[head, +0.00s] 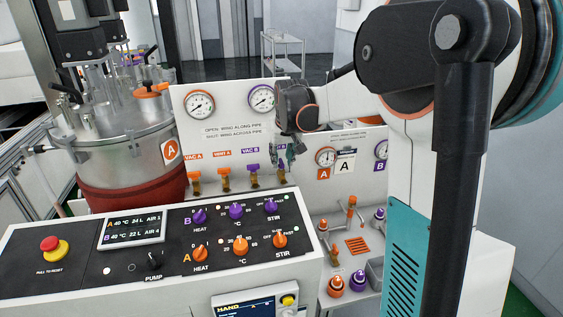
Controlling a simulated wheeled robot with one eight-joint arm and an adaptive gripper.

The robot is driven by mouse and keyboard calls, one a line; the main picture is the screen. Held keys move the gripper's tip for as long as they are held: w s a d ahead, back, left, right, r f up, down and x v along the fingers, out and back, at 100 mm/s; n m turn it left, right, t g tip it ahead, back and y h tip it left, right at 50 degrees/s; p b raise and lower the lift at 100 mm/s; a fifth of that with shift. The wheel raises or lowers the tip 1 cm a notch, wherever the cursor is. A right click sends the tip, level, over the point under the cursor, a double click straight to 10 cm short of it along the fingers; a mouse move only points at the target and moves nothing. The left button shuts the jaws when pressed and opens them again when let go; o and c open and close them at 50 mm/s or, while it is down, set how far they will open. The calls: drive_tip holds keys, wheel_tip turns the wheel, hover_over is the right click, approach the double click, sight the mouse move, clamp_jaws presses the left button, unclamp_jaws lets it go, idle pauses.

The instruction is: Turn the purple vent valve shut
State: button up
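A row of small brass valves with coloured wings runs along the white panel. The purple vent valve (281,178) is the rightmost; its brass body shows, but its wing and label are mostly hidden by my gripper (284,157). My gripper points down right at its top; I cannot tell whether it touches the wing or whether the fingers are open or shut. The purple VAC B valve (253,171) is just left of it. The wing position of the vent valve cannot be made out.
Orange VENT A (224,175) and VAC A (195,177) valves stand further left. A control console (160,250) with knobs lies in front. A steel vessel (125,150) stands at left. Gauges (200,104) sit above the valves. A sign (232,131) explains wing positions.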

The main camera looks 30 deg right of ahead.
drive_tip(key=shift+w+d+f, duration=0.1)
drive_tip(key=shift+w+f, duration=0.15)
drive_tip(key=shift+f, duration=0.45)
drive_tip(key=shift+c, duration=0.5)
clamp_jaws()
